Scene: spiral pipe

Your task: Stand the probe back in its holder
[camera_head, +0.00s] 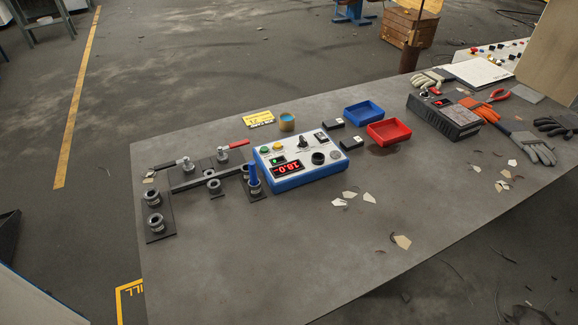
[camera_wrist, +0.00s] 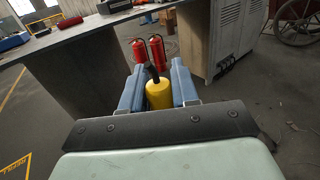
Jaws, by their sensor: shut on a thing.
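In the wrist view my gripper (camera_wrist: 157,85) is shut on a yellow cylinder with a dark stem, which looks like the probe (camera_wrist: 158,95). The blue fingers lie on either side of it, and the dark stem points away from my wrist. My gripper does not show in the head view. On the table, a short tan cup with a blue inside (camera_head: 287,123) stands behind the blue meter box (camera_head: 298,162). Several dark ring sockets, such as one at the front left (camera_head: 156,223), stand left of the box. I cannot tell which is the probe's holder.
A blue tray (camera_head: 363,113) and a red tray (camera_head: 389,131) stand right of the meter box. A dark device (camera_head: 444,116), gloves and pliers lie farther right. Pale scraps (camera_head: 402,242) lie on the otherwise clear front tabletop.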

